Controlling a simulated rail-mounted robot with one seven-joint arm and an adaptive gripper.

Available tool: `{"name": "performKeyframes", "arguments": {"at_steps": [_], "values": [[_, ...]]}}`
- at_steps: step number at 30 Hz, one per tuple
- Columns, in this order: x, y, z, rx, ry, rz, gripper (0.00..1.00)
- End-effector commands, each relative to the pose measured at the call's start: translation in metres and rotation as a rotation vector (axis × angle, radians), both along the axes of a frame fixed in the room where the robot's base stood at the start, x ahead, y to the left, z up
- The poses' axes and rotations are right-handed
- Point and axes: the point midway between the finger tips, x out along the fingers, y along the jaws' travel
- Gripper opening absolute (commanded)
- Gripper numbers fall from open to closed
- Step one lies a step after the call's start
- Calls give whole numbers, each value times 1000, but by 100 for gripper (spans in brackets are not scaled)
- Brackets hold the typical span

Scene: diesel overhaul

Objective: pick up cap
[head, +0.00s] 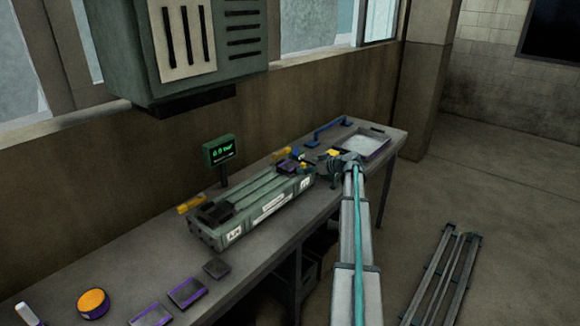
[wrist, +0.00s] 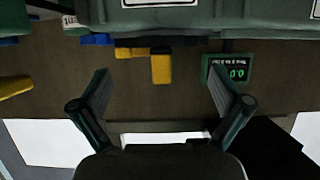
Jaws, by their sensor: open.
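I cannot tell for sure which piece is the cap. Dark, flat pieces with purple edges (head: 188,292) lie in a row at the bench's near left. Another dark, purple-edged piece (head: 287,166) sits at the far right end of the green fixture (head: 262,208). My gripper (head: 318,166) is beside that end, small and partly hidden by my arm. In the wrist view my gripper (wrist: 162,82) is open, with nothing held between its fingers. A yellow piece (wrist: 161,68) shows beyond the gap between the fingers.
A display with green digits (head: 219,151) stands behind the fixture and also shows in the wrist view (wrist: 230,70). An orange-topped round container (head: 93,302) stands at near left. A large green cabinet (head: 200,45) hangs above.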

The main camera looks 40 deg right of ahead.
Motion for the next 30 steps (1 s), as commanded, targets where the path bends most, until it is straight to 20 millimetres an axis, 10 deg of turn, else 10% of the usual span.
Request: {"name": "performKeyframes", "arguments": {"at_steps": [22, 30], "values": [[47, 15, -22, 1, 0, 0, 100], [47, 15, -22, 1, 0, 0, 57]]}}
